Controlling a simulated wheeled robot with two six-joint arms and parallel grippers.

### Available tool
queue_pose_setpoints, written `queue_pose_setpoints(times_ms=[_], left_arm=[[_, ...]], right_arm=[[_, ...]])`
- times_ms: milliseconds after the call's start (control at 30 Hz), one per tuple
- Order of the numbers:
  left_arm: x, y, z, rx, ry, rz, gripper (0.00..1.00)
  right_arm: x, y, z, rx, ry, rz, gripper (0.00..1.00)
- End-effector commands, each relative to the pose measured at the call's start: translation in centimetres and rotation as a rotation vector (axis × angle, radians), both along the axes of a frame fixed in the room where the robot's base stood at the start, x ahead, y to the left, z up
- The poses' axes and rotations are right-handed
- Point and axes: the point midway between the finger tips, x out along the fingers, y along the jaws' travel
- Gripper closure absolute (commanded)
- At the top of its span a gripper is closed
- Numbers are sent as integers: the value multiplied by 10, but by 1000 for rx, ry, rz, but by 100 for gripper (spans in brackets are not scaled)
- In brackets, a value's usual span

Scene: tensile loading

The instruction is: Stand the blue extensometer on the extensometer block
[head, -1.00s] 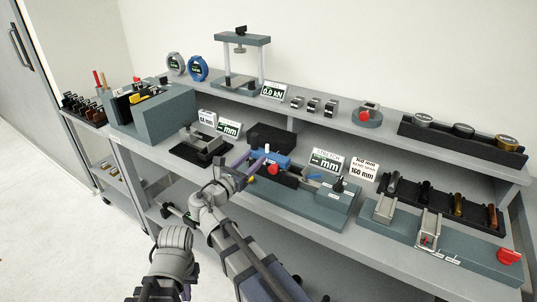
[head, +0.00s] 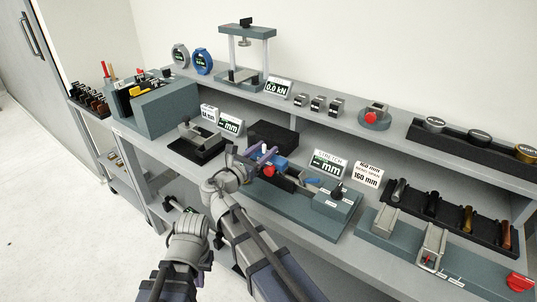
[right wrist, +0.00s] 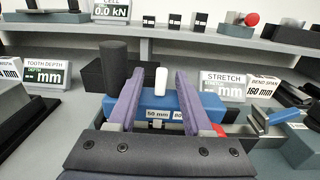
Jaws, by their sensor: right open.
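A blue body with a pale upright post, which looks like the blue extensometer (right wrist: 178,101), sits at the stretch fixture; labels, one reading 50 mm, show below it in the right wrist view. My right gripper (head: 262,156) is open there. In the right wrist view its purple fingers (right wrist: 157,97) stand on either side of the white post, apart from it. A black block (head: 273,136) lies just behind; I cannot tell whether it is the extensometer block. My left arm (head: 187,243) is low at the left, and its fingertips cannot be made out.
A black cylinder (right wrist: 113,65) stands close behind the left finger. The STRETCH display (head: 328,164) and a red knob (head: 268,171) are to the right. A small grey vise (head: 198,136) on a black base is to the left. The raised shelf runs along the back.

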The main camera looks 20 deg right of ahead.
Motion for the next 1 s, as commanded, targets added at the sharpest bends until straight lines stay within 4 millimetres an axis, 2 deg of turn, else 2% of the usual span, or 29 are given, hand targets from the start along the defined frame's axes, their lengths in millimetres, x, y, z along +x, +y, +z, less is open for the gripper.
queue_pose_setpoints(times_ms=[67, 500, 1000], left_arm=[[0, 0, 0, 0, 0, 0, 100], [0, 0, 0, 0, 0, 0, 100], [0, 0, 0, 0, 0, 0, 100]], right_arm=[[0, 0, 0, 0, 0, 0, 51], [0, 0, 0, 0, 0, 0, 100], [0, 0, 0, 0, 0, 0, 100]])
